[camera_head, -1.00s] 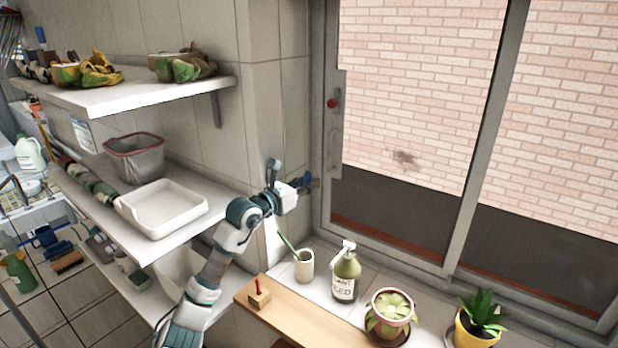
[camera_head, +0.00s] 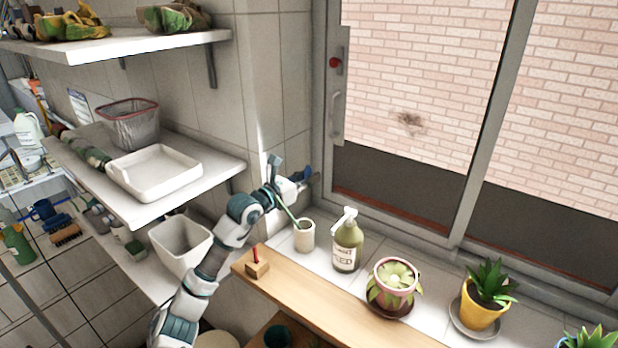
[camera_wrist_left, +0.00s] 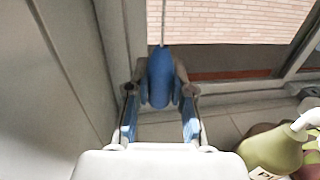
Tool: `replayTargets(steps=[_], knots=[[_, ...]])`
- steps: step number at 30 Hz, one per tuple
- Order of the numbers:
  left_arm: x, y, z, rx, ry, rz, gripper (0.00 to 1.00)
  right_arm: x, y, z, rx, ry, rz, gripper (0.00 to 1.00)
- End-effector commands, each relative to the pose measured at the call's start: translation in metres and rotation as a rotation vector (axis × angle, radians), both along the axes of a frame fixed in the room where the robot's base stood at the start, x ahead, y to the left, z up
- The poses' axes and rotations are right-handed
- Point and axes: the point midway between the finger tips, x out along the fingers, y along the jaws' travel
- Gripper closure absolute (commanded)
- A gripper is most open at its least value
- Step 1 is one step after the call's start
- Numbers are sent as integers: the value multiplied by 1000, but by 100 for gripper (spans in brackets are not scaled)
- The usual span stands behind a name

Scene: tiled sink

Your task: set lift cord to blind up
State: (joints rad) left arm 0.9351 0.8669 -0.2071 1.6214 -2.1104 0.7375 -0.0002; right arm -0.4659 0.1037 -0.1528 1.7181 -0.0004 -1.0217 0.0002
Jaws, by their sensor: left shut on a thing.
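The lift cord shows in the left wrist view as a thin pale line (camera_wrist_left: 162,24) running down to a rounded blue pull (camera_wrist_left: 160,72). My left gripper (camera_head: 305,180) is in the window corner, above the white cup, in the head view. In the left wrist view my left gripper (camera_wrist_left: 160,95) has its fingers on both sides of the blue pull and is shut on it. In the head view the pull is mostly hidden by the gripper. The blind itself is not visible; the window glass shows a brick wall. My right gripper is not in view.
A white cup (camera_head: 304,238), a green pump bottle (camera_head: 347,246) and potted plants (camera_head: 484,298) stand along the sill. A wooden board (camera_head: 325,305) runs in front with a small wooden block (camera_head: 257,269). Shelves (camera_head: 200,182) stand left of my arm; the window frame (camera_head: 322,120) is close behind the gripper.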

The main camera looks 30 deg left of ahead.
Motion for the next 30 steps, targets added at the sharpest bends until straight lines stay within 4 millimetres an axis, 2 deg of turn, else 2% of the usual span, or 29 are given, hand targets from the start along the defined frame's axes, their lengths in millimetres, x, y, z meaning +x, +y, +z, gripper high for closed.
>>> replayTargets(steps=[1, 2, 3, 5, 6, 17, 20, 30], knots=[[2, -2, -10, 4, 20, -2, 100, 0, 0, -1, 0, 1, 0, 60], [2, -2, -10, 4, 21, -2, 100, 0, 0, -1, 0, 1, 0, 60], [2, -2, -10, 4, 21, -3, 71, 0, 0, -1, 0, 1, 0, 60], [2, -1, -9, 3, 19, -2, 56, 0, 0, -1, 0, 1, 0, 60], [2, -1, -8, 3, 17, -2, 52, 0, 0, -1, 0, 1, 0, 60], [-5, 0, -4, 3, 8, 0, 52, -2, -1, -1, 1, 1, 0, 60], [-18, 4, -4, 5, 8, 1, 52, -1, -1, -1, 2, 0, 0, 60], [-86, 22, -8, 5, 15, -1, 52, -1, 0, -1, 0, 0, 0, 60]])
